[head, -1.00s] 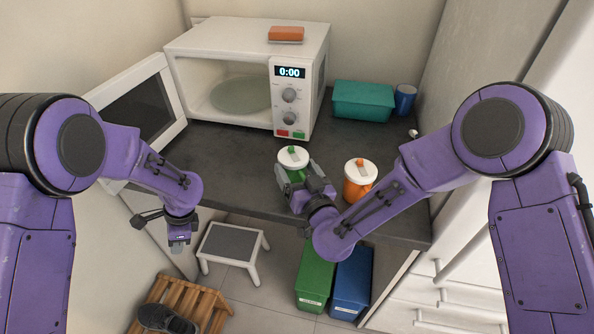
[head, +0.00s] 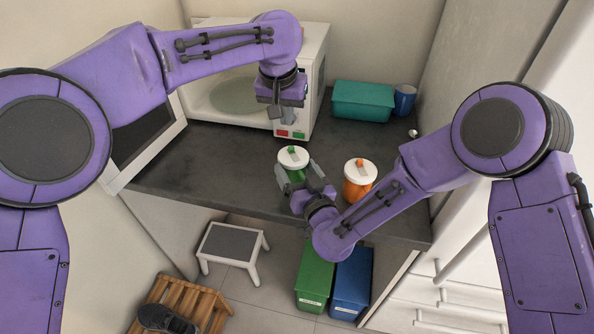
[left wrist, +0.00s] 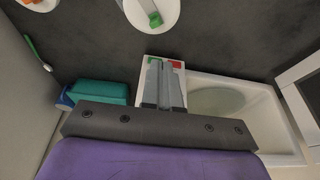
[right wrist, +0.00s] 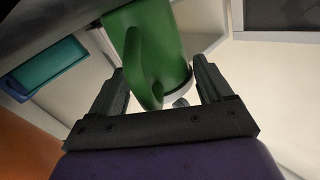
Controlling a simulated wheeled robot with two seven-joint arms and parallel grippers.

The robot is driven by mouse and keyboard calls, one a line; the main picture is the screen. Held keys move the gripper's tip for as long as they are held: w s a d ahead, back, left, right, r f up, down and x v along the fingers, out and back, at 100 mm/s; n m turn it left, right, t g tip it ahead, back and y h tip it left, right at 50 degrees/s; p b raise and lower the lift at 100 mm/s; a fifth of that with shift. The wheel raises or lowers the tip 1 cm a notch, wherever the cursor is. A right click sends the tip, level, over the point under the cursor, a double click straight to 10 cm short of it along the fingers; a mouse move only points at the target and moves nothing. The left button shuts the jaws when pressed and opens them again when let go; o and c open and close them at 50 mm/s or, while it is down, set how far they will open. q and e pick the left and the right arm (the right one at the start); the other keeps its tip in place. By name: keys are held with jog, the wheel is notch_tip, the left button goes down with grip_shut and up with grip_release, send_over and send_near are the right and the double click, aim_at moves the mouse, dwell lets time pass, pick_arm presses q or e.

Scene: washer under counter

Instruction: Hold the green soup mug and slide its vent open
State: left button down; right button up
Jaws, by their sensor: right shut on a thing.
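The green soup mug (head: 294,175) stands upright near the counter's front edge, with a white lid and a green vent slider (head: 293,151) on top. In the left wrist view its lid (left wrist: 139,16) is at the top edge, partly cut off. My right gripper (head: 313,187) is shut on the green mug from the front right; the mug also shows between its fingers in the right wrist view (right wrist: 160,55). My left gripper (head: 288,127) points down above the counter, behind the mug and clear of it. Its fingers (left wrist: 164,75) are together and empty.
An orange mug (head: 357,188) with a white lid stands just right of the green one. The open microwave (head: 312,95) is behind, its door (head: 150,160) out to the left. A teal bin (head: 362,101) and a blue cup (head: 405,99) stand at back right.

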aim_at(290, 147)
pick_arm(q)
jog(key=shift+f, duration=2.7)
jog(key=shift+f, duration=0.5)
jog(key=shift+s+d+r, duration=0.1)
jog(key=shift+s+d, duration=0.2)
jog(key=shift+s, duration=0.45)
dwell(0.5)
jog(key=shift+w, duration=0.15)
dwell(0.4)
jog(key=shift+w+a, duration=0.2)
jog(key=shift+w, duration=0.15)
notch_tip(290, 147, up, 10)
dwell(1.0)
pick_arm(e)
jog(key=o, duration=1)
jog(key=shift+a, duration=0.1)
jog(key=shift+c, duration=0.2)
